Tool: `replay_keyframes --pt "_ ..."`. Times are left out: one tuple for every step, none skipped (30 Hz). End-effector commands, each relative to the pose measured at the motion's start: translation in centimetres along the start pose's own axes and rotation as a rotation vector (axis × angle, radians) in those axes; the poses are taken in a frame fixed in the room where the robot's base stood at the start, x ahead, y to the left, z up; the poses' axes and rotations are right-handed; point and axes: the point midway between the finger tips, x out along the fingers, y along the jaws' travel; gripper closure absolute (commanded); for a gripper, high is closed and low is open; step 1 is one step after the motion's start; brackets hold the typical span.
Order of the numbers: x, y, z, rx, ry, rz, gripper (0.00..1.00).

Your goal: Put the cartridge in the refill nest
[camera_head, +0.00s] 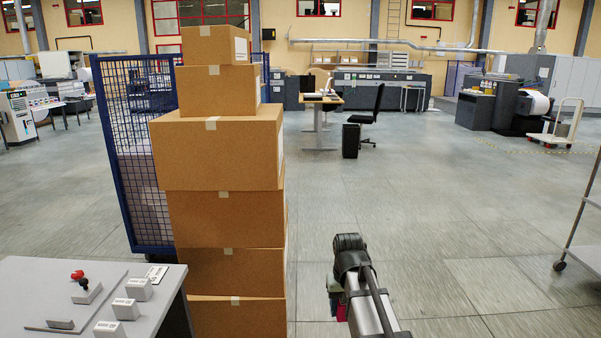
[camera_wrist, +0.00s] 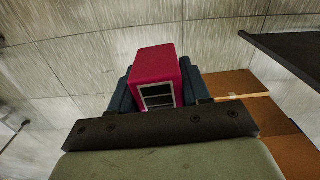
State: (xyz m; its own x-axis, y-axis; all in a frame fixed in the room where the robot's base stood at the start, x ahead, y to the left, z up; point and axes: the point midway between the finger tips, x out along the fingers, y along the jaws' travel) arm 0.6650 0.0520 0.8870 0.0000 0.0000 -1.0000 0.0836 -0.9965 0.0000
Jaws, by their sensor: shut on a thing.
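A magenta-red block with a dark, white-framed end face, which looks like the cartridge (camera_wrist: 157,75), is held between the dark fingers of my gripper (camera_wrist: 160,88) in the wrist view. My gripper is shut on it, above the floor. In the head view my gripper (camera_head: 338,300) is mostly hidden behind my arm at the lower middle; a small bit of magenta (camera_head: 341,313) shows below it. I cannot make out a refill nest for certain.
A tall stack of cardboard boxes (camera_head: 222,218) stands between the grey table and my arm. A blue mesh cage (camera_head: 135,150) is behind it. A wheeled metal rack (camera_head: 585,215) is at the right edge. Open floor (camera_head: 450,230) lies ahead and right.

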Motion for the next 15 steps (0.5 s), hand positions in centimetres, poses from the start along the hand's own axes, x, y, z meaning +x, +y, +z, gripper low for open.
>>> replay_keyframes --pt "0.0 1.2 0.0 0.020 0.000 0.000 0.87" --pt "0.0 1.9 0.0 0.030 0.000 0.000 0.87" --pt "0.0 2.5 0.1 0.041 0.000 0.000 0.87" --pt "0.0 3.0 0.1 0.049 0.000 0.000 0.87" --pt "0.0 3.4 0.1 0.056 0.000 0.000 0.87" --pt "0.0 3.9 0.1 0.064 0.000 0.000 0.87" --pt "0.0 4.2 0.1 0.069 0.000 0.000 0.87" --pt "0.0 4.5 0.2 0.073 0.000 0.000 0.87" --pt "0.0 4.7 0.2 0.077 0.000 0.000 0.87" --pt "0.0 4.9 0.2 0.080 0.000 0.000 0.87" --pt "0.0 5.0 0.2 0.082 0.000 0.000 0.87" --pt "0.0 5.2 0.2 0.084 0.000 0.000 0.87" --pt "0.0 5.2 0.2 0.084 0.000 0.000 0.87" --pt "0.0 5.2 0.2 0.085 0.000 0.000 0.87" --pt "0.0 5.2 0.2 0.085 0.000 0.000 0.87"
